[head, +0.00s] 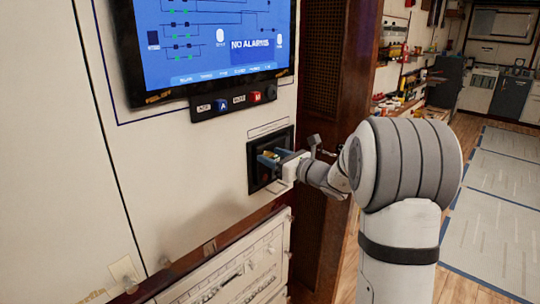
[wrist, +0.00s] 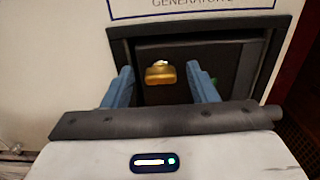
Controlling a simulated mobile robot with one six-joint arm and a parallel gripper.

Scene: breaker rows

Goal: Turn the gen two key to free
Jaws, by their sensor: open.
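The gen two key is a small gold key (wrist: 160,73) in a dark recessed box (wrist: 257,62) under a label partly reading "GENERATOR" in the wrist view. My gripper (wrist: 164,90) is open, with its two blue fingers inside the box, one on each side of the key and apart from it. In the head view my gripper (head: 277,162) reaches into the black-framed box (head: 253,180) on the panel, and the key is mostly hidden by the fingers. The position markings around the key are not readable.
A blue screen (head: 215,35) reading "NO ALARMS" hangs above, with a strip of buttons (head: 235,103) below it. A panel with several knobs (head: 230,275) is lower down. A dark wooden post (head: 325,90) stands right of the box. Open floor (head: 500,210) lies farther right.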

